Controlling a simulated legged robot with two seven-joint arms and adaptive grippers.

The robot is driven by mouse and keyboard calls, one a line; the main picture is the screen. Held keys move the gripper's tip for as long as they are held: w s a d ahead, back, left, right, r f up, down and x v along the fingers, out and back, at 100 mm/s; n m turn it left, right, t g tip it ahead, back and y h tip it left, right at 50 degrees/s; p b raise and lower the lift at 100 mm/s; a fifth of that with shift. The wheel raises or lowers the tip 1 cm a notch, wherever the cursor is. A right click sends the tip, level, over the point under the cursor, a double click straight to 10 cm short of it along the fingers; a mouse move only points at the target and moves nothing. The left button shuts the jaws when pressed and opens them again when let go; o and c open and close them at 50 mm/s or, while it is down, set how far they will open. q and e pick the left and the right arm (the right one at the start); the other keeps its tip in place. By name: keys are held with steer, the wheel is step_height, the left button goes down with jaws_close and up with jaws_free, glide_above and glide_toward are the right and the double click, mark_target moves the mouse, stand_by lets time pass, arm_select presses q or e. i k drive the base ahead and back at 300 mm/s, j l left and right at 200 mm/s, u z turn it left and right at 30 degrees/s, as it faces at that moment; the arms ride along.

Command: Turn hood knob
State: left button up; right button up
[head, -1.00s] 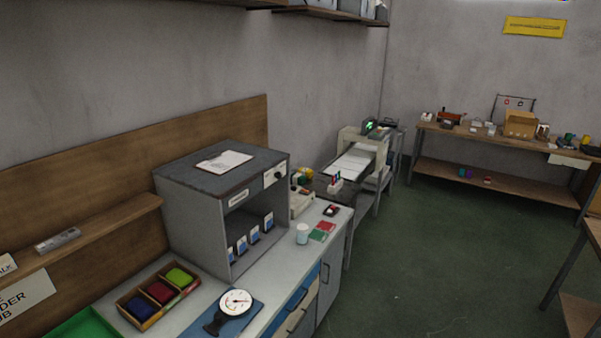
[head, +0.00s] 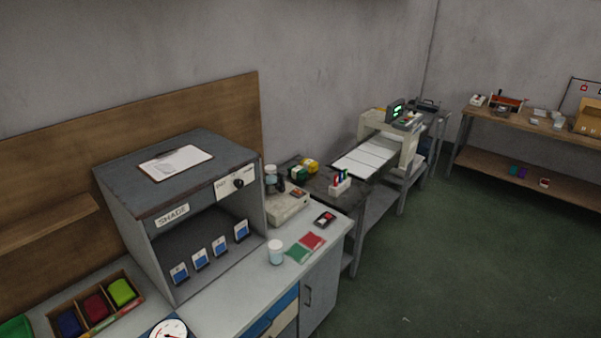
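The hood is a grey open-fronted box (head: 187,205) on the workbench at the left of the head view. A small dark knob (head: 239,183) sits on a white label plate at the upper right of its front face. A plate reading "SHADE" (head: 173,214) is on the left of the same face. A clipboard with paper (head: 176,162) lies on its top. Several blue-and-white cards (head: 199,259) stand inside it. Neither of my grippers is in view, and nothing touches the knob.
A white cup (head: 276,252), red and green swatches (head: 306,247) and a small dark device (head: 324,219) lie on the bench right of the hood. A divided box of coloured cloths (head: 97,306) and a round dial (head: 168,330) are in front. Green floor (head: 420,270) is clear at right.

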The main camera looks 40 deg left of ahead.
mark_target(239, 183)
steer(key=i+u, duration=0.25)
steer(key=i, duration=0.25)
steer(key=i+l+u, duration=0.3)
steer(key=i, duration=0.15)
steer(key=i+l+u, duration=0.25)
steer(key=i, duration=0.2)
